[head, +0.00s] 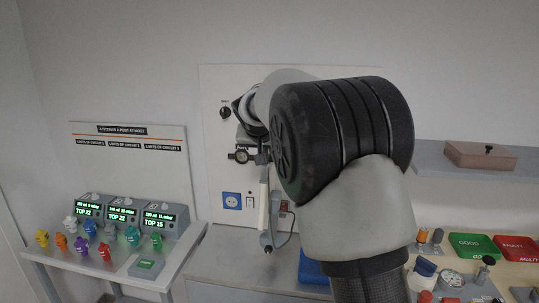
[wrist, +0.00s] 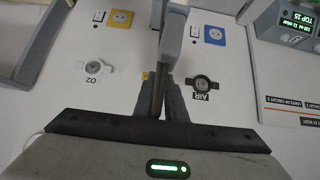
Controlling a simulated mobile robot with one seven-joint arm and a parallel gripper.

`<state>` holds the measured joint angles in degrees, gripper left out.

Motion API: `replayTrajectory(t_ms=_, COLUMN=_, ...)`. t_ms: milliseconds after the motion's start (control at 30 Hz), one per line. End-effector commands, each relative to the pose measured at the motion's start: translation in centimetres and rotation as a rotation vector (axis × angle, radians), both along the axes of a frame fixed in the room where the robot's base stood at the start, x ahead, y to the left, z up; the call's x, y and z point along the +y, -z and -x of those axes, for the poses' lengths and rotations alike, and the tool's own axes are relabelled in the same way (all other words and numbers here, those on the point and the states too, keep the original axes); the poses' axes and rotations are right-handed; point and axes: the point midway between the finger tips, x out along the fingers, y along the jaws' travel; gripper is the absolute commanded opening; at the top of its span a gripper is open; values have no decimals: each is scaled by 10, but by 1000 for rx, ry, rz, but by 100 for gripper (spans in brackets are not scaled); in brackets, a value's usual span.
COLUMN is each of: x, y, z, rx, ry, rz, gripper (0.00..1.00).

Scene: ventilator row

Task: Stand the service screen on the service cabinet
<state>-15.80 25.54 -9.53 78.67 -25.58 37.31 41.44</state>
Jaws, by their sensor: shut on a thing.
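The service screen, as I take it, is a thin pale panel (head: 264,205) seen nearly edge-on in the head view, hanging upright below my gripper (head: 262,158). My arm hides part of this area.
A white wall panel (head: 215,120) with sockets and gas outlets stands behind the screen. A table at left holds three lit display units (head: 122,216) and several coloured fittings. At right are a green tray (head: 470,243), a red tray (head: 515,246) and a shelf box (head: 480,155). A thin cable (head: 290,238) hangs beside the screen.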

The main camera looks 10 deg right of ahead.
Motion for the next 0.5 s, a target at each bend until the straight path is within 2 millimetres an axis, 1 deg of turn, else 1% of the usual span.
replayTrajectory(t_ms=67, x=0, y=1, z=-2, rx=-13, ry=-2, rz=0, gripper=0)
replayTrajectory(t_ms=500, x=0, y=36, z=-2, rx=-12, ry=-3, rz=1, gripper=0)
